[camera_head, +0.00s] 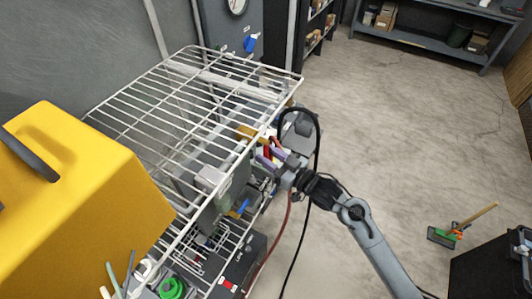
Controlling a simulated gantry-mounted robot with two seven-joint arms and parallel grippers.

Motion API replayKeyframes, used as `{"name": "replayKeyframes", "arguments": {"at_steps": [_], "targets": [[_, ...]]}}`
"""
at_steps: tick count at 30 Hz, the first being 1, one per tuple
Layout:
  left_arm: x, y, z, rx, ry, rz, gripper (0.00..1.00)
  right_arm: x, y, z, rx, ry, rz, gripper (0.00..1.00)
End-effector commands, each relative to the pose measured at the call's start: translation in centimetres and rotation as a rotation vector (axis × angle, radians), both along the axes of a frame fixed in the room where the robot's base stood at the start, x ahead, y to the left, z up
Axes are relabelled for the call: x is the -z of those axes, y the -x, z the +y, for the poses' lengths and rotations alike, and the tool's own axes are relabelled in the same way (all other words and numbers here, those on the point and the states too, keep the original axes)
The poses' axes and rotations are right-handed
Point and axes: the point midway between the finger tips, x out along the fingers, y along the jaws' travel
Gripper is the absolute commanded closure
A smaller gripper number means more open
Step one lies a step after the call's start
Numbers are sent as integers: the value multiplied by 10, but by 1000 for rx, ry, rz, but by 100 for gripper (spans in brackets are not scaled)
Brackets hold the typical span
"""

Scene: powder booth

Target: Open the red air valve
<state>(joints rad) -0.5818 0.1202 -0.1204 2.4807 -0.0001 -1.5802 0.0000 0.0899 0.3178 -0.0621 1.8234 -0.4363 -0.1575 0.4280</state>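My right gripper (271,157) reaches in from the lower right to the right side of the wire rack. My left gripper is not in view.
The wire rack (180,85) overhangs the valve area. A yellow case (85,205) stands at the left. A black hose (316,140) loops beside my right gripper, and a red hose (278,238) hangs below it. Open floor (400,130) lies to the right.

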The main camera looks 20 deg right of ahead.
Motion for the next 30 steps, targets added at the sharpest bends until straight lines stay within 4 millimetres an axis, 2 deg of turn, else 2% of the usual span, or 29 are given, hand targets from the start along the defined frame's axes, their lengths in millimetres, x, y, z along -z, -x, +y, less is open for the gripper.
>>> {"name": "replayKeyframes", "arguments": {"at_steps": [5, 14, 17, 22, 30], "targets": [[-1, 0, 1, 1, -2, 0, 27, 0, -10, 5, 0, -1, 0, 62], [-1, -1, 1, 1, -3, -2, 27, 0, -11, 6, 0, 0, 0, 62], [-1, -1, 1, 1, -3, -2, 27, 0, -11, 6, 0, 0, 0, 74], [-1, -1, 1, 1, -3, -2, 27, 0, -11, 6, 0, 0, 0, 100], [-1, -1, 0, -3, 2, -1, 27, 0, -11, 6, 0, 0, 0, 100]]}}
